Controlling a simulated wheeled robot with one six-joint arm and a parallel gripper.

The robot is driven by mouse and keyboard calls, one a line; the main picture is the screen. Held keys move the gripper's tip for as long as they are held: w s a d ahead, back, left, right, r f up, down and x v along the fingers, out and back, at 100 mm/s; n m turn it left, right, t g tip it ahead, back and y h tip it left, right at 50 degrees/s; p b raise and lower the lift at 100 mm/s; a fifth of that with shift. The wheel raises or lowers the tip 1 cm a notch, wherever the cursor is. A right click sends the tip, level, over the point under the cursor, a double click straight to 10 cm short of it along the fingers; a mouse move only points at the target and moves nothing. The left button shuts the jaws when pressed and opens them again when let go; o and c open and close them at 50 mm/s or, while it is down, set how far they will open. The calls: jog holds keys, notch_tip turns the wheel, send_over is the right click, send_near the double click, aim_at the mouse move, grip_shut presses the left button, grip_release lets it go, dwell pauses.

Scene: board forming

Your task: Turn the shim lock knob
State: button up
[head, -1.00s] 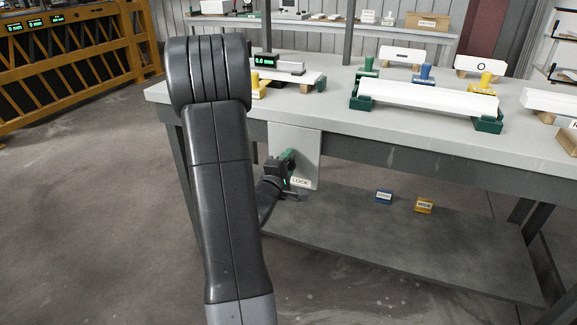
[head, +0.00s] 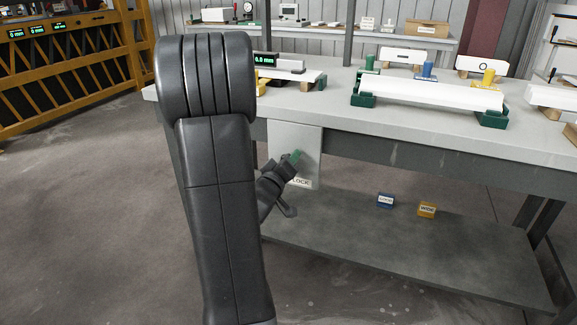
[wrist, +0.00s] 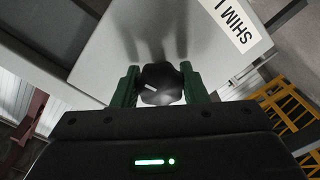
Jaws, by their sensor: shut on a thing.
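The shim lock knob (wrist: 160,84) is a round black knob with a white mark, on a light grey panel (wrist: 100,60) in the wrist view. My gripper (wrist: 158,86) has its two green fingers shut on the knob from both sides. A label reading "SHIM L" (wrist: 236,24) is on the panel, its end cut off. In the head view my gripper (head: 297,156) is at the grey panel (head: 308,143) under the bench's front edge, above the partly hidden "LOCK" label (head: 302,183). The knob is hidden there.
The bench top (head: 330,103) above holds a long white board (head: 430,95) in green supports. A blue block (head: 385,201) and a yellow block (head: 427,210) lie on the lower shelf (head: 400,250). Open floor lies to the left.

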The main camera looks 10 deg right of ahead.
jog(key=shift+f+m+b, duration=0.1)
jog(key=shift+m+b, duration=0.25)
jog(key=shift+m, duration=0.75)
jog(key=o, duration=1)
jog(key=shift+c, duration=0.2)
jog(key=p+v, duration=0.2)
jog(key=v, duration=1.2)
jog(key=b+x, duration=0.2)
jog(key=x, duration=1.2)
